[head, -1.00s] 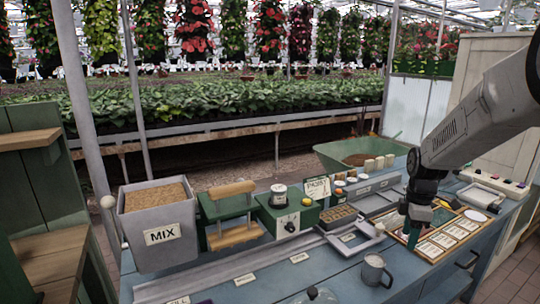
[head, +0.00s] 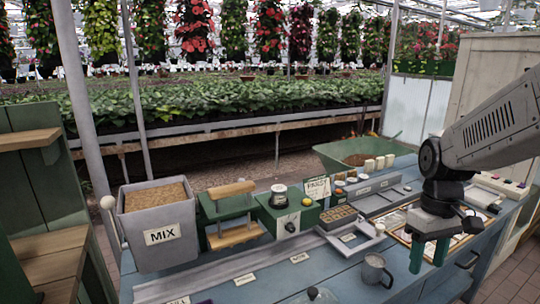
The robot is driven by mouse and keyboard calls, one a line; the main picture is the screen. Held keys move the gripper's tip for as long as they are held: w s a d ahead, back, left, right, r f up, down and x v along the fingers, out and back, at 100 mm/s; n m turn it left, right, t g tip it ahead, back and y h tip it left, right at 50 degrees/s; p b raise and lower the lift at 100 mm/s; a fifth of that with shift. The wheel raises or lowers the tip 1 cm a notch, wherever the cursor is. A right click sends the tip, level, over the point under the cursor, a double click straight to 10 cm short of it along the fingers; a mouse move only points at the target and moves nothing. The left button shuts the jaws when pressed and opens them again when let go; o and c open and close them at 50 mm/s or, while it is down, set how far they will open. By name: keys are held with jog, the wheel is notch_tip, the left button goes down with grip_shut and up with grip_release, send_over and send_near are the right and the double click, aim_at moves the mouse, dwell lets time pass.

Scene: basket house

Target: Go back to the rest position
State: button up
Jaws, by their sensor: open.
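My gripper (head: 428,254) hangs from my arm at the right of the head view, pointing down over the front right part of the blue bench (head: 345,278). Its two green fingers are apart, with nothing seen between them. It is right of the grey mug (head: 375,270) and in front of the wooden tray of labelled cards (head: 465,240). The gripper and arm hide part of that tray.
A grey MIX bin (head: 160,237), a green press (head: 230,215) and a green box with a dial (head: 288,214) stand along the bench's left and middle. A green wheelbarrow (head: 350,155) is behind.

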jog(key=s+a+r+m+t, duration=0.1)
jog(key=s+a+r, duration=0.2)
jog(key=s, duration=0.5)
jog(key=s+a+r+m+t, duration=0.2)
jog(key=s+r, duration=0.2)
jog(key=s, duration=0.5)
jog(key=shift+s+a, duration=0.3)
jog(key=shift+a, duration=0.1)
